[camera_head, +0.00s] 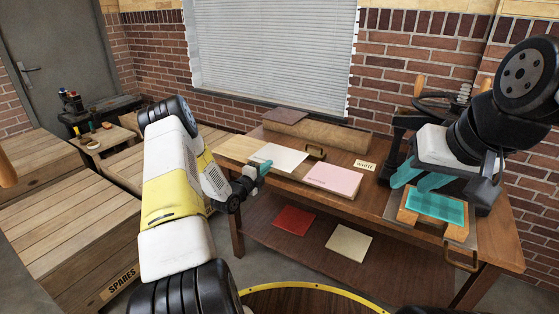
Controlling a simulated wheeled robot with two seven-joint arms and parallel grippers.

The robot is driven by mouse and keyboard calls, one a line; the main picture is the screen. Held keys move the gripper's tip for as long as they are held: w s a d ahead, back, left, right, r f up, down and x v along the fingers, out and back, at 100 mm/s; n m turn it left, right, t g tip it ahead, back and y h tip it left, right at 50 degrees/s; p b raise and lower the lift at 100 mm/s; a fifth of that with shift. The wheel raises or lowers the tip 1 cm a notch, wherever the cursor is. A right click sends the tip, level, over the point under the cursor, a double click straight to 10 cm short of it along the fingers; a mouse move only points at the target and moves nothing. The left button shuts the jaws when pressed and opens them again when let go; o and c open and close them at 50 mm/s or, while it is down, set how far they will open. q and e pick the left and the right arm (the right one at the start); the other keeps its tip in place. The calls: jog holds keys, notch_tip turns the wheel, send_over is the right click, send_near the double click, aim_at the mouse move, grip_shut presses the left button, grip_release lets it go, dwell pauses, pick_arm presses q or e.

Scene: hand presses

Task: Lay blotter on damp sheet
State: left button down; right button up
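A white sheet (278,158) lies flat at the left of the wooden table top. A pink pad or sheet stack (333,179) lies to its right. I cannot tell for certain which is the blotter and which the damp sheet. My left gripper (265,168) has teal fingertips and is at the table's left front edge, near the white sheet's lower edge; its opening is not clear. My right gripper (415,179), with two teal fingers apart, is open above the right of the table, just behind a teal slab (436,206) on a wooden holder (409,214).
A hand press (398,140) stands at the back right, partly behind my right arm. A raised ledge (320,134) with a brown board (284,116) runs along the back. Red (294,221) and cream (348,243) sheets lie on the lower shelf.

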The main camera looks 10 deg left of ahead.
pick_arm(q)
jog(key=r+v, duration=0.1)
jog(key=v, duration=1.6)
jog(key=shift+s, duration=0.3)
jog(key=shift+r, duration=0.15)
jog(key=s+d+r+m+h, duration=0.1)
jog(key=d+r, duration=0.1)
jog(key=d, duration=0.4)
jog(key=s+d+r+g+h, duration=0.1)
jog(key=d+r, duration=0.1)
jog(key=d, duration=0.5)
jog(key=shift+s+m+h, duration=0.3)
jog(key=shift+s+m, duration=0.05)
jog(key=shift+m, duration=0.05)
jog(key=shift+w, duration=0.1)
